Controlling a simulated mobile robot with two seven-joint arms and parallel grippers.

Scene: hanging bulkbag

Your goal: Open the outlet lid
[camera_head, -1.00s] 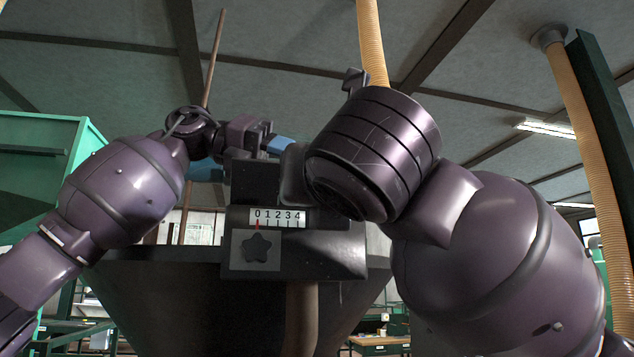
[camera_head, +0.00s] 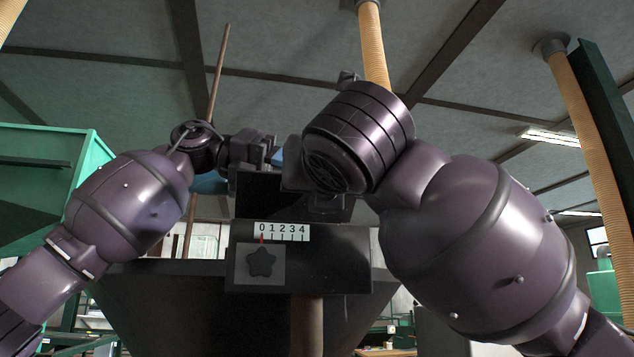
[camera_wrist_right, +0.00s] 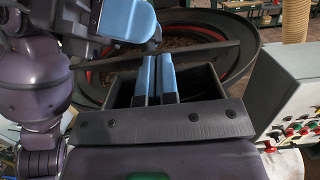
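The outlet assembly is a dark box (camera_head: 340,255) with a 0–4 scale and a star-shaped knob (camera_head: 261,262), above a dark hopper. I cannot pick out the lid for sure; a dark panel (camera_head: 275,196) stands above the scale. My left gripper (camera_head: 274,156) is behind the top of the box; its fingers are mostly hidden. My right gripper is hidden by its wrist in the head view. In the right wrist view its blue fingers (camera_wrist_right: 158,80) are close together over a dark open box (camera_wrist_right: 205,82); I cannot tell whether anything thin lies between them. My left gripper's blue parts show at the upper left.
In the right wrist view, a round red-rimmed vessel (camera_wrist_right: 225,25) with brown contents and a dark bar (camera_wrist_right: 205,50) lie beyond the fingers. A grey control box (camera_wrist_right: 290,105) with buttons is close on the right. A tan hose (camera_head: 373,45) hangs behind my right wrist.

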